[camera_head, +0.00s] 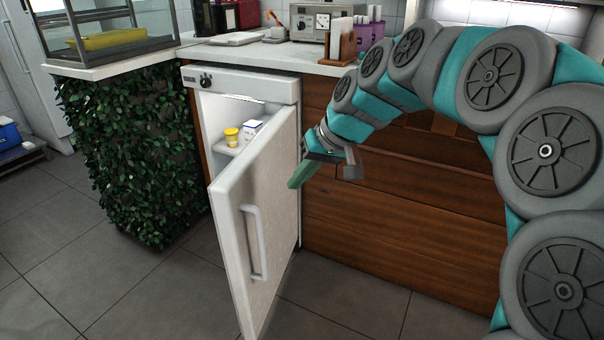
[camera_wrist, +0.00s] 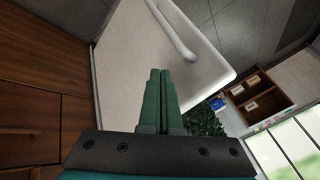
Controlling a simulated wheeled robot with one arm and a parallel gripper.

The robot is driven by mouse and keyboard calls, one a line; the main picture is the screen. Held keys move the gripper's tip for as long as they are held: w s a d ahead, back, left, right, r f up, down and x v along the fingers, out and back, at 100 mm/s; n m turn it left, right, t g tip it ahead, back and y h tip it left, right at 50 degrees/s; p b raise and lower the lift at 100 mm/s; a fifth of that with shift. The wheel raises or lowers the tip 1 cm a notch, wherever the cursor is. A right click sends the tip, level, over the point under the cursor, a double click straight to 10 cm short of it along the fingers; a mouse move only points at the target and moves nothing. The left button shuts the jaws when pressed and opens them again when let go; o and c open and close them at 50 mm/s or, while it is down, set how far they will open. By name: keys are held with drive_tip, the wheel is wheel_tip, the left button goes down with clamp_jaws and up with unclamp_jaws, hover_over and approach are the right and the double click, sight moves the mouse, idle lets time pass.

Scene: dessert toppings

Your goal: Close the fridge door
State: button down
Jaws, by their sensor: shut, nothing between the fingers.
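The white fridge (camera_head: 240,83) is built in under the counter, and its door (camera_head: 262,215) stands ajar, swung out toward the front. The door's vertical handle (camera_head: 253,240) is on its outer face. Inside, a yellow tub (camera_head: 231,137) and a small white carton (camera_head: 252,130) stand on a shelf. My gripper (camera_head: 294,184) is shut and empty by the outer face of the door, near its hinge side and upper part. In the wrist view the green fingers (camera_wrist: 161,80) are together in front of the white door panel (camera_wrist: 130,55), with the handle (camera_wrist: 172,30) beyond. I cannot tell whether they touch the door.
Wooden drawers (camera_head: 400,215) stand right of the fridge. A leafy green panel (camera_head: 125,150) covers the counter end on the left. The counter (camera_head: 270,54) holds a grey appliance (camera_head: 327,22) and a wooden holder (camera_head: 341,46). The tiled floor (camera_head: 120,280) before the door is clear.

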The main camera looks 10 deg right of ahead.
sight(255, 211)
drive_tip(key=w+a+f, duration=0.1)
drive_tip(key=a+f, duration=0.5)
drive_tip(key=shift+w+a+p, duration=0.15)
drive_tip(key=shift+w+p, duration=0.15)
drive_tip(key=shift+p, duration=0.05)
